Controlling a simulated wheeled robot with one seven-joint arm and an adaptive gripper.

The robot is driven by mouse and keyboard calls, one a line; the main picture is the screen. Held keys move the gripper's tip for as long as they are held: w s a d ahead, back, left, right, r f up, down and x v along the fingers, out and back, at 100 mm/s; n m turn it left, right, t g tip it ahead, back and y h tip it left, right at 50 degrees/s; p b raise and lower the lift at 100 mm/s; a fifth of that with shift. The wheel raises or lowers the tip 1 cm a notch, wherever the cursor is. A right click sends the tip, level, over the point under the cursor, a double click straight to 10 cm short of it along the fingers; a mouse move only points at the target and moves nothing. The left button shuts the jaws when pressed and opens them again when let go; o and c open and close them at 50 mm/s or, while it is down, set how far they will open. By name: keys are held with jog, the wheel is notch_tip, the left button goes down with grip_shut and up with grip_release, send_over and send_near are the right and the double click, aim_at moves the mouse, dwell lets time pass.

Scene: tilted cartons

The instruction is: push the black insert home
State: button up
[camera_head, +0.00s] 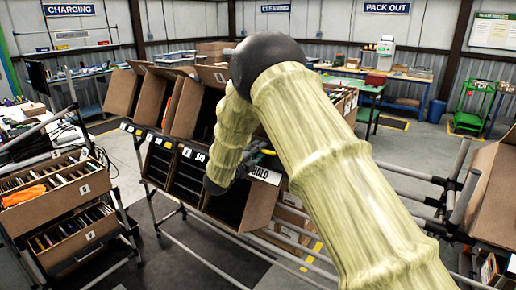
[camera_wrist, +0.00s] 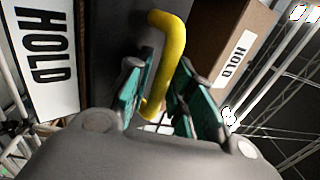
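The black insert shows in the wrist view as a dark panel (camera_wrist: 112,30) with a bent yellow handle (camera_wrist: 176,32) standing out from it. My gripper (camera_wrist: 163,72) has its teal fingers on both sides of the handle, and the handle fills the gap near the fingertips. In the head view my gripper (camera_head: 252,160) is at the tilted carton with the HOLD label (camera_head: 264,174), and a bit of yellow shows beside it. My arm hides much of that carton. How deep the insert sits cannot be seen.
Open cartons (camera_head: 185,108) stand in a tilted row on the rack to the left of my gripper. Another carton with a HOLD label (camera_wrist: 232,60) is at the right in the wrist view. Rack rails (camera_head: 400,185) run to the right. A shelf of file cartons (camera_head: 60,205) stands at the far left.

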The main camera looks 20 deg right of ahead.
jog(key=shift+w+d, duration=0.1)
grip_shut()
jog(key=shift+f, duration=0.1)
jog(key=shift+w+d+f+b, duration=0.75)
jog(key=shift+d+b, duration=0.25)
jog(key=shift+b, duration=0.45)
jog(key=shift+w+d+f+b, duration=0.15)
jog(key=shift+w+d+b, duration=0.1)
jog(key=shift+d+b, duration=0.1)
